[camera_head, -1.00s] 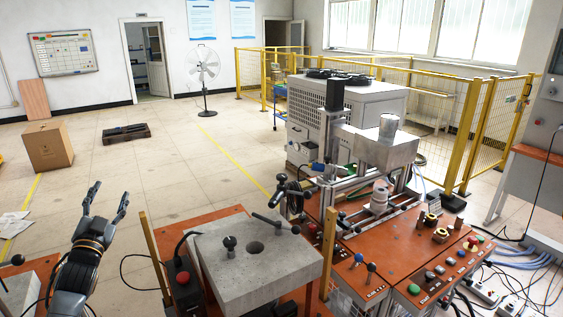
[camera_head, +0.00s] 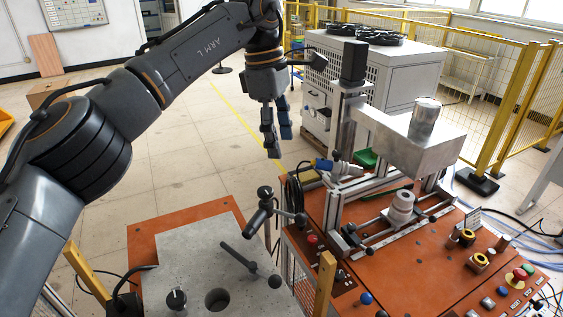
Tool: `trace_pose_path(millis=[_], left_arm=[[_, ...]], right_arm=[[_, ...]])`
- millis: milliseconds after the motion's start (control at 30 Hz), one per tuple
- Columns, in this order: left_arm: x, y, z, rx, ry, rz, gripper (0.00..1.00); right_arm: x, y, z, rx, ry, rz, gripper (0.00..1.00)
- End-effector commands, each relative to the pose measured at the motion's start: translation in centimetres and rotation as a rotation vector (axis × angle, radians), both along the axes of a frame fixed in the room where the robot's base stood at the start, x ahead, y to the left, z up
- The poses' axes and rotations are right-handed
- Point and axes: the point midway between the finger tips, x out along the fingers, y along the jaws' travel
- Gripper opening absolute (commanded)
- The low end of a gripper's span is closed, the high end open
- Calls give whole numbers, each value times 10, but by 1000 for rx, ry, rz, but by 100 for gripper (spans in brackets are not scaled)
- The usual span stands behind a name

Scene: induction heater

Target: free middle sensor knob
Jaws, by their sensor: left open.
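My left gripper (camera_head: 277,143) hangs fingers down in the air, open and empty, in the upper middle of the head view. Below it is a black handle with several ball-ended arms (camera_head: 272,212), beside the left edge of the orange machine bench. A black lever with a ball end (camera_head: 250,263) and a round black knob (camera_head: 176,299) are on the grey block. A blue-and-white cylindrical part (camera_head: 338,168) sits on the machine frame, right of and below the gripper. I cannot tell which part is the middle sensor knob. My right gripper is out of view.
The grey block (camera_head: 185,250) with a round hole fills the bottom middle. The machine's metal column and head (camera_head: 405,140) stand right of the gripper. A white cabinet (camera_head: 400,75) and yellow fence (camera_head: 505,120) are behind. Open floor lies left of the gripper.

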Motion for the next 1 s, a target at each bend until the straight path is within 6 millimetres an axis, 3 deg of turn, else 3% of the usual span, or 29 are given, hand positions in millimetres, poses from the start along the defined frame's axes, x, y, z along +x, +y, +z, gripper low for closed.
trace_pose_path(millis=[100,233,400,500,800,1000], left_arm=[[2,23,15,134,-38,-4,56],[2,30,9,171,-43,-6,56],[1,30,-19,166,-40,-8,56],[0,30,-41,165,-38,-9,56],[-1,29,-97,164,-39,-7,56],[0,29,-116,162,-41,-6,56]], right_arm=[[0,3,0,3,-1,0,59],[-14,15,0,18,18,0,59],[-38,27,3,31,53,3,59],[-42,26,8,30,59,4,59],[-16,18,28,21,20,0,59],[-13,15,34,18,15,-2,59]])
